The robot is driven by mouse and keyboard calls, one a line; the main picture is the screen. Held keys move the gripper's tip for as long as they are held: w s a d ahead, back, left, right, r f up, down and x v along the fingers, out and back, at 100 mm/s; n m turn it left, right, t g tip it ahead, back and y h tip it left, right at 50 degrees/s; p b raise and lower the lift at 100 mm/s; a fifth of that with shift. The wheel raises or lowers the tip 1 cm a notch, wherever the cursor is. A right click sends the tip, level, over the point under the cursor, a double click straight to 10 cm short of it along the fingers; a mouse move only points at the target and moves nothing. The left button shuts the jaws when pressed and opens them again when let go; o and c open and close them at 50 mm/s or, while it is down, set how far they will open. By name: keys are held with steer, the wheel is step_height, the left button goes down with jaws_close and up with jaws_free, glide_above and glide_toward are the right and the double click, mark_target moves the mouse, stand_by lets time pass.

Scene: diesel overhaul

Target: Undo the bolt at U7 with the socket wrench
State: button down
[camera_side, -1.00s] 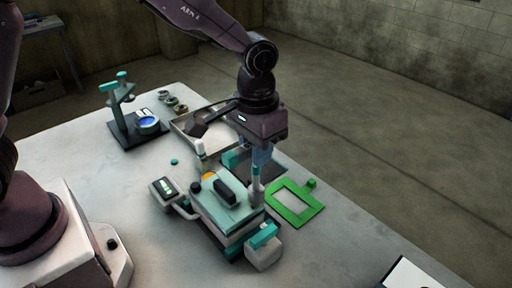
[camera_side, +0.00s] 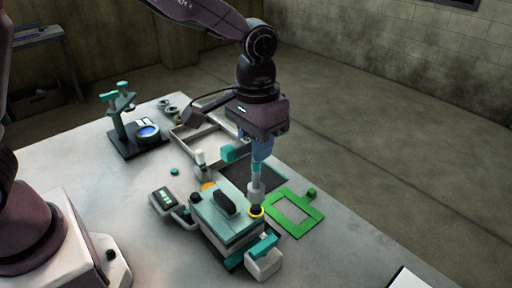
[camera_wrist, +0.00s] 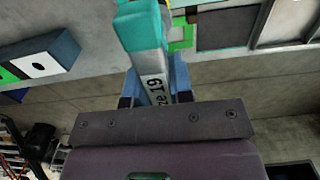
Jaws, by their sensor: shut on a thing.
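My gripper (camera_side: 262,152) is shut on the socket wrench (camera_side: 257,178), which hangs upright with its grey socket end down. In the wrist view the wrench (camera_wrist: 153,65) shows a teal end and a partly readable label ending in "19", between my blue fingers. The socket end is over the right corner of a teal and grey engine block (camera_side: 222,212). A yellow ring (camera_side: 256,212) shows at the foot of the socket; I cannot tell whether they touch. The bolt itself is hidden there, and no U7 marking is readable.
A black handle-like part stands on the block's top. A green frame (camera_side: 312,214) lies right of the block. A partitioned tray (camera_side: 178,140) is behind, a teal stand with a blue dish (camera_side: 147,132) at back left. A small display box (camera_side: 162,199) sits left of the block.

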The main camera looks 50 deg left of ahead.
steer(key=shift+r, duration=3.05)
